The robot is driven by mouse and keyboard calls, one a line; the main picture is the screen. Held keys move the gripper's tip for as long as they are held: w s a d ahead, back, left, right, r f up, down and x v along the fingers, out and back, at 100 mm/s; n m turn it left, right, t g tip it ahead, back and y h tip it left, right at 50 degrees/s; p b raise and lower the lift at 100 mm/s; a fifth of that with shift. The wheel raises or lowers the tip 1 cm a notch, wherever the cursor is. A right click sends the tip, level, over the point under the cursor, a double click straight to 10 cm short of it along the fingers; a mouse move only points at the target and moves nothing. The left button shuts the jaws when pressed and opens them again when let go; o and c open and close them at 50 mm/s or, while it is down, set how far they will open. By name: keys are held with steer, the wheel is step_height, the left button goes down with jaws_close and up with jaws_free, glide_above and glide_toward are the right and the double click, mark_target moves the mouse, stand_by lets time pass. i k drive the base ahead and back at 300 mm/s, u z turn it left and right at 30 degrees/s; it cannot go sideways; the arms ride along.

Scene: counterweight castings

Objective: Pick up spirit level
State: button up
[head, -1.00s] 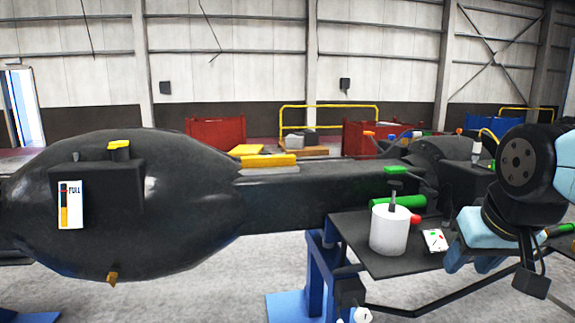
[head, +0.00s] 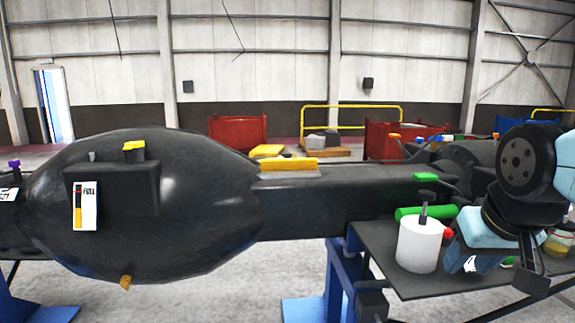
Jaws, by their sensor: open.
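A yellow bar (head: 289,165), which looks like the spirit level, lies lengthwise on top of the black axle beam (head: 320,200), just right of the bulged housing. Nothing touches it from above. My gripper (head: 472,262) is at the right, over the small dark table, well to the right of the yellow bar and apart from it. Its light blue fingers point down and are open. Its fingers partly cover a white card (head: 470,264); I see nothing held between them.
The black housing (head: 140,215) fills the left, with a yellow cap and a gauge label. A white cylinder (head: 418,245) and a green cylinder (head: 425,212) are on the dark table (head: 395,280). Blue stands (head: 345,275) carry the axle. Red bins (head: 238,130) stand behind.

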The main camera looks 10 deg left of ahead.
mark_target(280, 164)
steer(key=u, duration=0.05)
steer(key=i, duration=1.1)
steer(key=z, duration=0.1)
